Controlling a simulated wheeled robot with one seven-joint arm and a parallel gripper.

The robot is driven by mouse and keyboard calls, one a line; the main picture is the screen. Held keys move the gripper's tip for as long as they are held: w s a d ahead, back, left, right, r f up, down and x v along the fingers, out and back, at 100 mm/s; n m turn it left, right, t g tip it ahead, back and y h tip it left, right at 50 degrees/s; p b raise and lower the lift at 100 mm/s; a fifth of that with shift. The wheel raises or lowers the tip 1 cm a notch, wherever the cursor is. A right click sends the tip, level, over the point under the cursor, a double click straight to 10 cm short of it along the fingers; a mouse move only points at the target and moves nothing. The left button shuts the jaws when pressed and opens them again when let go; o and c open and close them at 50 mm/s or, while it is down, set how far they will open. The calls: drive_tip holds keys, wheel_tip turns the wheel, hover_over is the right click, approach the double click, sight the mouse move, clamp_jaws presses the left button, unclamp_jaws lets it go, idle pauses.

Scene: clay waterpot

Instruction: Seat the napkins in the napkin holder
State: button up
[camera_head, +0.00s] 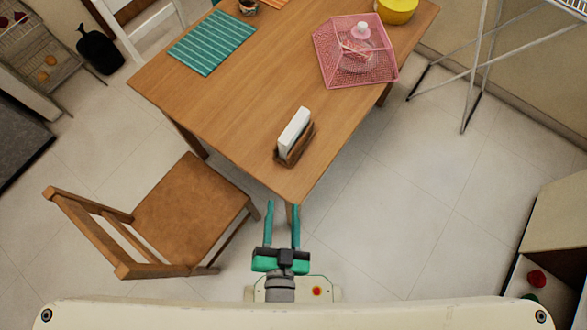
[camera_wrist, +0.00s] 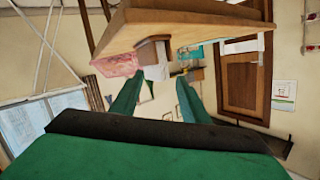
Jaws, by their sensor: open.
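The white napkins (camera_head: 293,130) stand as an upright stack at the brown wooden napkin holder (camera_head: 301,146), near the table's closest corner. They stick up well above its sides. How deep they sit is hidden. In the wrist view the napkins (camera_wrist: 157,71) and holder (camera_wrist: 151,44) show beyond my fingers, below the table in that picture. My gripper (camera_head: 282,204) has two green fingers, spread apart with nothing between them. It is in front of the table corner, short of the holder and not touching it.
The wooden table (camera_head: 230,90) also bears a teal striped mat (camera_head: 212,42), a pink mesh basket (camera_head: 335,72) and a yellow bowl (camera_head: 397,8). A wooden chair (camera_head: 190,210) stands left of my gripper. The floor to the right (camera_head: 400,200) is clear.

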drive_tip(key=s+d+r+n, duration=0.2)
drive_tip(key=s+n, duration=0.1)
drive_tip(key=s, duration=0.3)
drive_tip(key=shift+d+n, duration=0.4)
idle(0.8)
